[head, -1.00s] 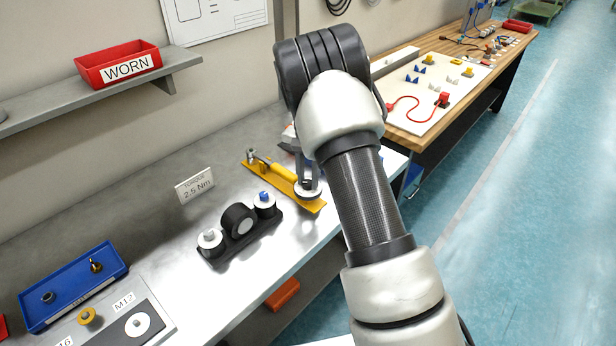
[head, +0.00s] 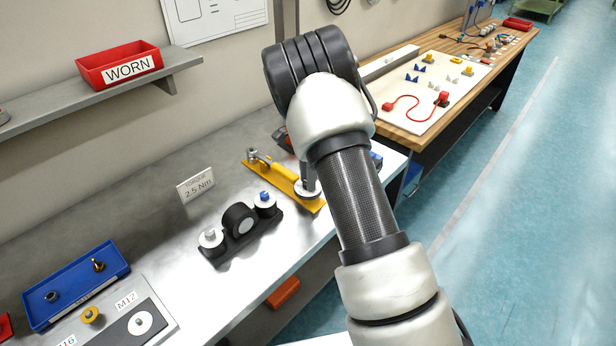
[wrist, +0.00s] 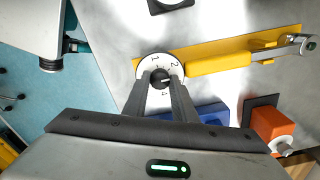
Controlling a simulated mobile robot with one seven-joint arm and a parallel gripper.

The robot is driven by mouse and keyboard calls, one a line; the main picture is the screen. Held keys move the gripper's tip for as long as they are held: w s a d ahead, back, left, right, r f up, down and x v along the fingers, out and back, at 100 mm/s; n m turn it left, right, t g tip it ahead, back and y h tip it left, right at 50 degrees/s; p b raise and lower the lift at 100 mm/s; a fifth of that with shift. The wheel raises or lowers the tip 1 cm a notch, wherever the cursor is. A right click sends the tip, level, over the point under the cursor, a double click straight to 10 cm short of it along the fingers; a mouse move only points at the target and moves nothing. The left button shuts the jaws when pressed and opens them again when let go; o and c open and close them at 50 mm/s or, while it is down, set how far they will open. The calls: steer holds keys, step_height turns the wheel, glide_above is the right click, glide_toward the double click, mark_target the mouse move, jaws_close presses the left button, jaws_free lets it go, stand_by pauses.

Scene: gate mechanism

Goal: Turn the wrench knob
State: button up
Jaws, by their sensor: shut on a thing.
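The yellow wrench (head: 283,173) lies on the grey bench and also shows in the wrist view (wrist: 215,60). At one end it has a white numbered dial (wrist: 149,61) with a small black knob (wrist: 162,76) in its middle. My gripper (wrist: 161,86) is over the dial, its two fingers shut on the black knob from either side. In the head view my gripper (head: 309,181) stands at the dial end of the wrench. The fingers hide part of the dial face, and my arm covers the area behind it.
A black stand with white discs (head: 240,228) is left of the wrench, beside a "2.5 Nm" card (head: 196,185). A blue tray (head: 75,287) is at the far left. Blue (wrist: 213,112) and orange (wrist: 270,123) objects lie close to my gripper in the wrist view.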

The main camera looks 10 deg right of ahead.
stand_by(0.5)
steer(key=o, duration=1.1)
steer(key=shift+c, duration=0.2)
step_height(320, 180, up, 17)
steer(key=shift+r, duration=0.2)
